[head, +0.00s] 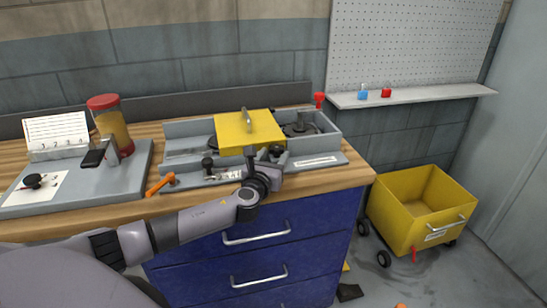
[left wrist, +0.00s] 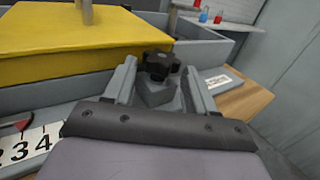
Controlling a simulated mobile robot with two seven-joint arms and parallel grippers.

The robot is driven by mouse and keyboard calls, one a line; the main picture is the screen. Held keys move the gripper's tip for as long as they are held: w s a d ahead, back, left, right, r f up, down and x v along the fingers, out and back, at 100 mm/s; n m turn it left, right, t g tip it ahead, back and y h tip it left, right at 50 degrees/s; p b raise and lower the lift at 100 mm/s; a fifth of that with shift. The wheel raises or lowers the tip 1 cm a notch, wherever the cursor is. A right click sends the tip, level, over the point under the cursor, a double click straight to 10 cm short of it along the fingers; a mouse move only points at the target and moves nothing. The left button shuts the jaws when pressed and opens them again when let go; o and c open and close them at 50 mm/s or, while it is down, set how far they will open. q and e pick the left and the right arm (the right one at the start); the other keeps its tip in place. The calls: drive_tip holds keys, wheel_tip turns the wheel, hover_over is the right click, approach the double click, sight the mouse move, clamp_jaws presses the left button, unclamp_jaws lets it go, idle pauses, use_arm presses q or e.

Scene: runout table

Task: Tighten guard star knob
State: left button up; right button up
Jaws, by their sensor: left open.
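The yellow guard (head: 238,132) with its upright handle covers the middle of the grey machine on the bench. It also fills the upper left of the left wrist view (left wrist: 60,50). A black star knob (left wrist: 158,64) sits on a grey block at the guard's right front corner. My left gripper (head: 268,156) is at that corner in the head view, partly hiding the knob. In the left wrist view, its fingers (left wrist: 158,80) are open, one on each side of the knob and block, with visible gaps. My right gripper is out of view.
A second black knob (head: 208,163) and an orange lever (head: 160,184) are on the machine's front left. A red-lidded jar (head: 109,124) stands on a grey plate at left. A yellow wheeled bin (head: 420,212) stands on the floor at right.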

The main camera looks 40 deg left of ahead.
use_arm(q)
drive_tip(key=shift+w, duration=0.25)
drive_tip(key=c, duration=0.8)
drive_tip(key=shift+a+f+m+t+h+b, duration=0.1)
drive_tip(key=shift+a+m+t+h+b, duration=0.15)
drive_tip(key=shift+m+h+b, duration=0.5)
drive_tip(key=shift+a+f+m+t+h+b, duration=0.15)
drive_tip(key=shift+m+h+b, duration=0.25)
drive_tip(key=shift+h, duration=0.55)
drive_tip(key=shift+a+r+m+h+b, duration=0.1)
drive_tip(key=shift+r+m+h+b, duration=0.15)
drive_tip(key=shift+m+h+b, duration=0.35)
drive_tip(key=o, duration=0.8)
drive_tip(key=shift+s, duration=0.1)
